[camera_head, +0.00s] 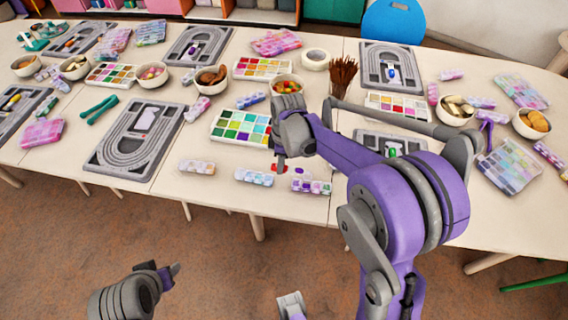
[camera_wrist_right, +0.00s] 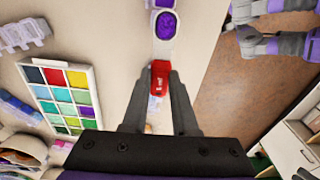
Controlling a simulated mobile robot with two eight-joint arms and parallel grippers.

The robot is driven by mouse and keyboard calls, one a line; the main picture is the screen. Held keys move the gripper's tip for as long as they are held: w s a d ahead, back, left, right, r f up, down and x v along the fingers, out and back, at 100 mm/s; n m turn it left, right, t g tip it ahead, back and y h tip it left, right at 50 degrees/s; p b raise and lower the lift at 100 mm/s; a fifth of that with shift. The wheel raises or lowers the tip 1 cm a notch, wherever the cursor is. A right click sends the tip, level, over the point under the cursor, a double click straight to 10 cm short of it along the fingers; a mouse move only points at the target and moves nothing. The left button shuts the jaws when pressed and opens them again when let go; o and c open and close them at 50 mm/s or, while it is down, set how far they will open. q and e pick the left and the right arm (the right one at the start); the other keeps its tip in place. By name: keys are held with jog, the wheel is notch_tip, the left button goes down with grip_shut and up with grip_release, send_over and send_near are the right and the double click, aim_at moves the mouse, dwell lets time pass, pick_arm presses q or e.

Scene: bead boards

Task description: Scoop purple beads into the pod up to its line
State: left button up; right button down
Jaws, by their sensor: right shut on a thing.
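My right gripper (camera_head: 280,166) is low over the front edge of the table, and its fingers show in the wrist view (camera_wrist_right: 160,85). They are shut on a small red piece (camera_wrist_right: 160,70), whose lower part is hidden. Just beyond it in the wrist view is a pale pod strip with a round opening full of purple beads (camera_wrist_right: 165,25). In the head view, a pod strip with purple contents (camera_head: 312,186) lies just right of the gripper. No fill line can be made out. My left gripper (camera_head: 168,273) is away from the table; its jaws are unclear.
A grid tray of coloured squares (camera_head: 240,127) lies behind the gripper, with a bowl of beads (camera_head: 287,85) beyond. Pale pod strips (camera_head: 254,177) lie along the front edge to the left. A grey bead board (camera_head: 137,140) lies farther left. Bare tabletop separates these.

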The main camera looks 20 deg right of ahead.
aim_at(290, 169)
jog(key=shift+d+f+y+b, duration=0.15)
jog(key=shift+f+y+b, duration=0.2)
jog(key=shift+f, duration=0.35)
jog(key=shift+s+d+f+t+y+b, duration=0.2)
jog(key=shift+f+b, duration=0.15)
jog(key=shift+f, duration=0.2)
jog(key=shift+s+d+f+t+y+b, duration=0.1)
jog(key=shift+d+f+y+b, duration=0.1)
jog(key=shift+f+b, duration=0.25)
jog(key=shift+s+d+y, duration=0.1)
jog(key=shift+d+y, duration=0.1)
jog(key=shift+y, duration=0.05)
jog(key=shift+s+d+r+t+y, duration=0.2)
jog(key=shift+d+r+t+y, duration=0.1)
jog(key=shift+r+t+y, duration=0.25)
jog(key=shift+d+r+t+y, duration=0.1)
jog(key=shift+d+t+y, duration=0.1)
jog(key=shift+t+y, duration=0.25)
jog(key=shift+s+r+y, duration=0.15)
jog(key=shift+r+y, duration=0.1)
jog(key=shift+y, duration=0.25)
jog(key=shift+d+r, duration=0.15)
jog(key=shift+r, duration=0.05)
jog(key=shift+s+d+t+y, duration=0.1)
jog(key=shift+t+y, duration=0.2)
jog(key=shift+y, duration=0.1)
